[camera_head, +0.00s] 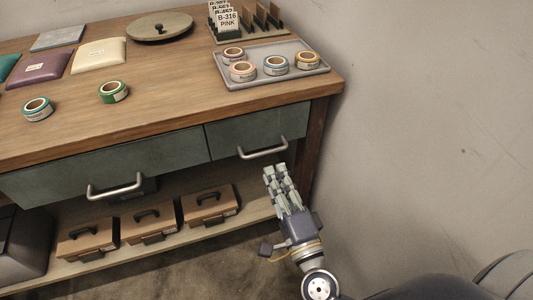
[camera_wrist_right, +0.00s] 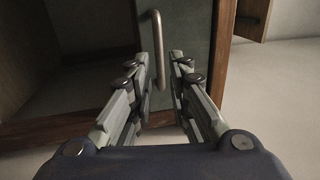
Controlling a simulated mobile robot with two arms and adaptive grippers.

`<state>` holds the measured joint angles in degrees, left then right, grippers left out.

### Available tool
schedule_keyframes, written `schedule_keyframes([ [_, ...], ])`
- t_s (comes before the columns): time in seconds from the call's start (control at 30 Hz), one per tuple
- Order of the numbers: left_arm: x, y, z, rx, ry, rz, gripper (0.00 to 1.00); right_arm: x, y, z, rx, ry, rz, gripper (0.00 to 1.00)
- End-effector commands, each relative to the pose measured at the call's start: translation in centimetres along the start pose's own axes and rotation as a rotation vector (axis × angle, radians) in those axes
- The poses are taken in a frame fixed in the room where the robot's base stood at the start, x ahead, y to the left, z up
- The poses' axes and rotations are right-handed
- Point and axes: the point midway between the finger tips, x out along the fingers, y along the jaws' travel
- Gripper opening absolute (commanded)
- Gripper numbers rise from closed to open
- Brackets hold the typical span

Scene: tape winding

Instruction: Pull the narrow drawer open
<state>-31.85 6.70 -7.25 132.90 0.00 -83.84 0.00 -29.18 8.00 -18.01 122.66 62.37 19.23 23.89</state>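The narrow drawer (camera_head: 258,131) is the smaller grey-green front at the right end of the wooden table, and it looks shut. Its silver bar handle (camera_head: 263,150) runs along the lower part of the front. My right gripper (camera_head: 275,170) is just below and in front of this handle. In the right wrist view the gripper (camera_wrist_right: 167,65) is open, and the handle (camera_wrist_right: 158,40) shows ahead, between the finger lines. The drawer front (camera_wrist_right: 185,30) fills the middle behind it. I cannot tell whether a finger touches the handle. My left gripper is not in view.
A wide drawer (camera_head: 110,172) with its own handle (camera_head: 115,190) is to the left. Several brown cases (camera_head: 210,207) stand on the lower shelf. A grey tray (camera_head: 310,78) with tape rolls is on the tabletop above. A wall (camera_head: 430,120) stands close on the right.

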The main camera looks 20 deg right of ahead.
Motion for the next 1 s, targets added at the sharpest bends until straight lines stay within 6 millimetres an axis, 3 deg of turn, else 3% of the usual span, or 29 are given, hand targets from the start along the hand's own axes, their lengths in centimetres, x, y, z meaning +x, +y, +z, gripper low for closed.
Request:
schedule_keyframes([
  [0.2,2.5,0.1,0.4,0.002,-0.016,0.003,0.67,4.4,-0.2,0.0,0.0,0.002,-0.002,0.18],
  [0.4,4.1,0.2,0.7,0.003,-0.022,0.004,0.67,6.9,0.0,0.0,-0.001,0.001,0.001,0.18],
  [0.8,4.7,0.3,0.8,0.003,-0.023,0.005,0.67,7.6,0.1,0.0,-0.003,-0.001,0.002,0.18],
  [0.9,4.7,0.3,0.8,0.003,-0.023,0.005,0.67,7.6,0.1,0.0,-0.003,-0.001,0.002,0.0],
  [1.0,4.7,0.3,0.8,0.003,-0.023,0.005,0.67,7.6,0.1,0.0,-0.003,-0.001,0.002,0.0],
])
